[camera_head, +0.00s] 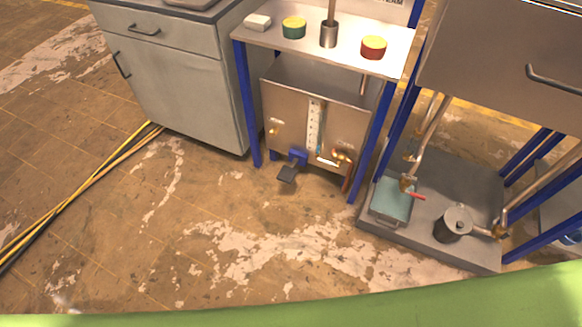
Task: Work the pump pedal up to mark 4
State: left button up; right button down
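The pump pedal (287,174) is a small dark pad low at the front of a metal box, just above the floor. A blue bracket (297,157) joins it to the box (285,125). A white vertical scale (314,125) with small marks is on the box's front panel; its numbers are too small to read. I cannot tell which mark the level stands at. Neither of my grippers shows in the head view.
A blue-legged table (395,62) stands over the box, with a green-and-yellow round thing (294,27), a red-and-yellow one (373,47) and a metal cup (328,35). A grey cabinet (170,85) is left, a plinth (425,225) right. Cables (80,190) cross the left floor. The front floor is clear.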

aim_at(286, 175)
jog(key=i+j+z, duration=0.4)
jog(key=j, duration=0.3)
jog(key=i+j+z, duration=0.45)
jog(key=j, duration=0.4)
jog(key=i, duration=0.05)
